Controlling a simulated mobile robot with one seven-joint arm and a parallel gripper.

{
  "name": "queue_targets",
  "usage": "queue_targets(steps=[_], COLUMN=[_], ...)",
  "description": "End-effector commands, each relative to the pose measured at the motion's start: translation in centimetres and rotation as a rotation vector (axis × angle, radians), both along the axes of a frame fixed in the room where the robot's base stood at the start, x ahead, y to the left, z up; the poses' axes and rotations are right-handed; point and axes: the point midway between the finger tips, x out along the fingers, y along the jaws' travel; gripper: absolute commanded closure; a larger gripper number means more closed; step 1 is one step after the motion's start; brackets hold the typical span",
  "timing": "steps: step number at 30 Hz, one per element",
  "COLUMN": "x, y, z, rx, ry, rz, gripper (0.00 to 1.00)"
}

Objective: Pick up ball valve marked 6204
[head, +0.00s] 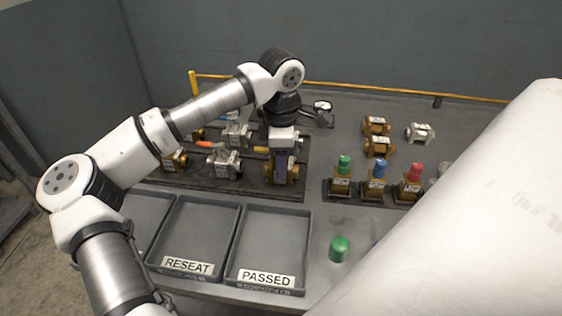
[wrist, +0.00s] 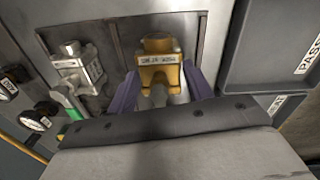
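A brass ball valve (wrist: 160,72) with a white label stands on the dark pallet. The label's last characters look like 6204, but the print is small and blurred. In the head view this valve (head: 294,172) is at the pallet's right front corner, partly hidden by my gripper. My gripper (head: 282,170) points down over it. In the wrist view my gripper's purple fingers (wrist: 160,78) stand on either side of the valve, open, with a small gap visible beside it.
A steel valve (head: 224,162) and several others share the pallet (head: 240,187). Trays marked RESEAT (head: 207,205) and PASSED (head: 270,215) lie in front. Colour-capped valves stand in a rack (head: 375,196) to the right. A gauge (head: 322,106) is behind; a yellow rail (head: 350,86) runs along the back.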

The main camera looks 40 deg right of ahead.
Motion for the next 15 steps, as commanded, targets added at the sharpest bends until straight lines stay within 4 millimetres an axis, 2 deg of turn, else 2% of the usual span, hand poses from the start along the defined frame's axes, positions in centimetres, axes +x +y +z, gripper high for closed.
queue_targets(steps=[1, 9, 15], x=[0.00, 0.00, 0.01], y=[0.00, -0.01, -0.03], z=[0.02, 0.03, 0.13], rx=[0.000, 0.000, -0.002], ry=[0.000, 0.000, -0.001], rz=[0.000, 0.000, 0.000], gripper=[0.60, 0.94, 0.94])
